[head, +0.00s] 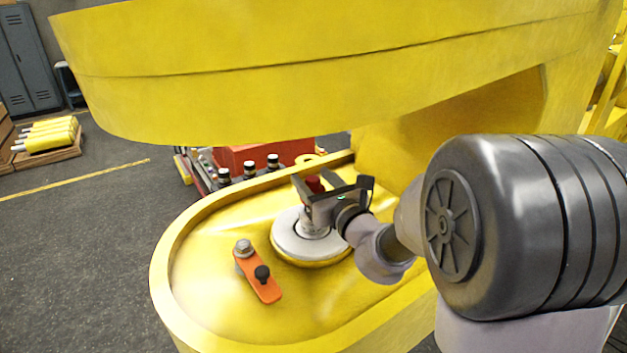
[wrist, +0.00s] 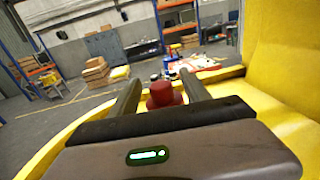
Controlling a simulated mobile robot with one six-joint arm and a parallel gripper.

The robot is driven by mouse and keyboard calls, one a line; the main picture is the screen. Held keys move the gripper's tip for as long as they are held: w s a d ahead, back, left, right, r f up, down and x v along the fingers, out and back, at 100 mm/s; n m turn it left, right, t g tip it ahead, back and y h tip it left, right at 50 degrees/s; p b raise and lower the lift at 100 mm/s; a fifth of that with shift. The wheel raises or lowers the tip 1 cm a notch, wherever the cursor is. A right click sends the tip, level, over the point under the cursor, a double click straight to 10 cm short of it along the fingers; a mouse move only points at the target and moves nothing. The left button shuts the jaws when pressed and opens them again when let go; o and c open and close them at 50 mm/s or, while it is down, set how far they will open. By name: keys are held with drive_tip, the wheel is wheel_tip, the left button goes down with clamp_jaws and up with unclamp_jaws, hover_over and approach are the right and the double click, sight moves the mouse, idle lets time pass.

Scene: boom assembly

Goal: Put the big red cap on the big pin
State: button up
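The big red cap (head: 314,184) sits at the top of the big silver pin (head: 313,224), which rises from a round pale plate on the yellow boom part. The fingers partly hide where cap and pin meet, so I cannot tell how fully it is seated. My gripper (head: 322,189) reaches in from the right, with its fingers on either side of the cap. In the wrist view the cap (wrist: 163,96) stands upright between my two fingers (wrist: 162,82), with a narrow gap visible on each side. The gripper looks open around it.
An orange lever (head: 263,282) with a black knob and a silver bolt lies left of the plate. A large yellow boom section (head: 300,70) hangs above. A red cart (head: 262,157) with black-capped items stands behind. Yellow cylinders (head: 48,135) lie on a pallet at far left.

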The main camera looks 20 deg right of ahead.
drive_tip(key=shift+s, duration=0.1)
drive_tip(key=b+v, duration=0.9)
drive_tip(key=v, duration=0.8)
drive_tip(key=shift+b, duration=0.35)
drive_tip(key=shift+s, duration=0.15)
